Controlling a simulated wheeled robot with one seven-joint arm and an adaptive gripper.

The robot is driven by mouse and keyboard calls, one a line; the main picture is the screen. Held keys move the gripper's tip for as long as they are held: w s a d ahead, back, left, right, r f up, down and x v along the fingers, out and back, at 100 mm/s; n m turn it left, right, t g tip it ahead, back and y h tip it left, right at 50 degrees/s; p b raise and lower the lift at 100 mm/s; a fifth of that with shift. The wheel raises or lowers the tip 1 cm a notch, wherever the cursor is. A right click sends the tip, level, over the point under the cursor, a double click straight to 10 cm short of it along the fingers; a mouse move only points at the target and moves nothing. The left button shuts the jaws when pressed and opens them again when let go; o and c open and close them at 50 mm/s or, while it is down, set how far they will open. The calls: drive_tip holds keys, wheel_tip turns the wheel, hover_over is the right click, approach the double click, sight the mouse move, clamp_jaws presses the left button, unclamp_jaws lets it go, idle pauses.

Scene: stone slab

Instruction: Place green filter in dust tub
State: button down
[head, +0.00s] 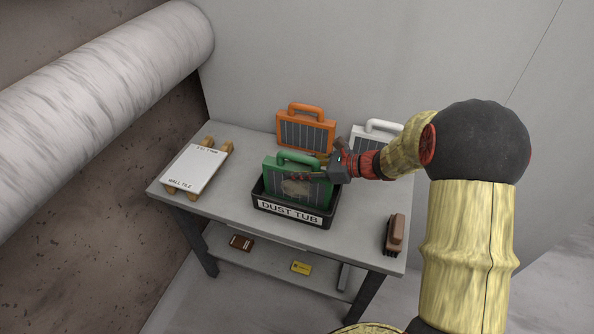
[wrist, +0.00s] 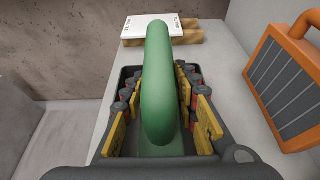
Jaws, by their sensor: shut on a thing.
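The green filter (head: 283,185) has a looped handle and a dark pleated face with a brownish patch. It stands upright with its lower part inside the black dust tub (head: 289,213), which carries a white "DUST TUB" label. My gripper (head: 318,169) reaches in from the right at the filter's upper edge and is shut on it. In the wrist view the green handle (wrist: 160,80) runs between the yellow-padded fingers. The tub's rim hides the filter's bottom, so I cannot tell whether it touches the tub floor.
An orange filter (head: 306,131) and a white filter (head: 377,131) stand behind on the slab table (head: 237,137). A wall tile (head: 195,168) lies on wooden blocks at left. A brown brush (head: 395,234) is at the right front edge. Small items lie on the lower shelf.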

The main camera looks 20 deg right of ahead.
drive_tip(key=c, duration=1.4)
unclamp_jaws()
drive_tip(key=shift+d+r, duration=0.15)
drive_tip(key=shift+r, duration=0.05)
drive_tip(key=p+v, duration=0.3)
drive_tip(key=v, duration=0.7)
drive_tip(key=shift+s+d, duration=0.15)
drive_tip(key=shift+s+d+r+p, duration=0.2)
drive_tip(key=shift+s+d+p, duration=0.1)
drive_tip(key=shift+s+d, duration=0.2)
drive_tip(key=shift+d, duration=0.1)
